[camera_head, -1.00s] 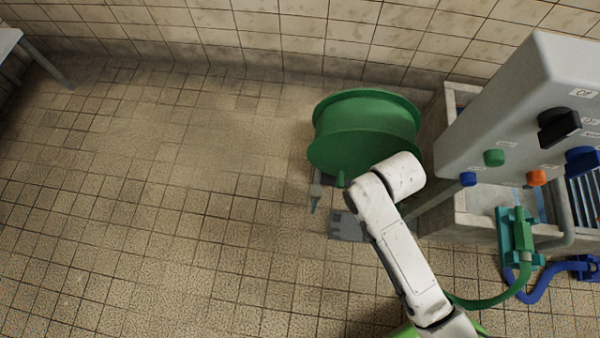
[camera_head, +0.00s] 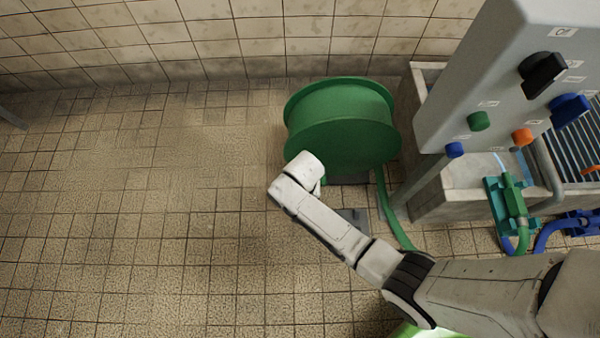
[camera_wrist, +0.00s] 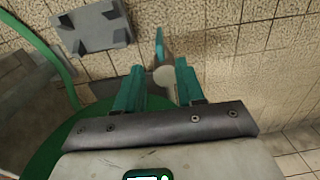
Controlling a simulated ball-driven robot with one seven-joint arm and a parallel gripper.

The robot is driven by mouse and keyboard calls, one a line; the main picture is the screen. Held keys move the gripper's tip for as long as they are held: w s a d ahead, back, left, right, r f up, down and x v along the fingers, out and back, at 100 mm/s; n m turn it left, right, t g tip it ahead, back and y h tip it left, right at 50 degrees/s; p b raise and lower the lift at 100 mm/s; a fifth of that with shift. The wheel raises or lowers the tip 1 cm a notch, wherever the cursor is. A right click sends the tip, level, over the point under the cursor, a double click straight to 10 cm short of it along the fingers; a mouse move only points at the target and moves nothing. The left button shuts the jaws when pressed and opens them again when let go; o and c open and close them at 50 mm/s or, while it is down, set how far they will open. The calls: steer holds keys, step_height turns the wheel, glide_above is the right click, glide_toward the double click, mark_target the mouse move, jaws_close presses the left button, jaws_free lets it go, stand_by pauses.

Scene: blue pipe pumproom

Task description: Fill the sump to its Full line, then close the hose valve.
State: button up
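The sump seems to be the concrete basin (camera_head: 440,205) under the grey control box; a thin light-blue streak (camera_head: 499,163) shows inside it. I cannot tell the water level or read a Full line. The green hose reel (camera_head: 345,140) stands left of the basin, with a green hose (camera_head: 389,215) running down from it. In the wrist view my gripper (camera_wrist: 159,68) is open, its two teal fingers apart. A thin teal lever (camera_wrist: 159,45) and a pale round part (camera_wrist: 164,76) show at the gap, perhaps the hose valve. My arm hides this spot in the head view.
The grey control box (camera_head: 480,90) carries black, green, blue and orange knobs. A teal-green fitting (camera_head: 505,200) with green and blue hoses (camera_head: 550,232) sits at the basin's front. A grey plate (camera_wrist: 95,27) lies on the floor by the reel.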

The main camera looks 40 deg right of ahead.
step_height(320, 180, down, 10)
steer(key=b, duration=0.5)
steer(key=shift+a+f, duration=0.1)
jaws_close()
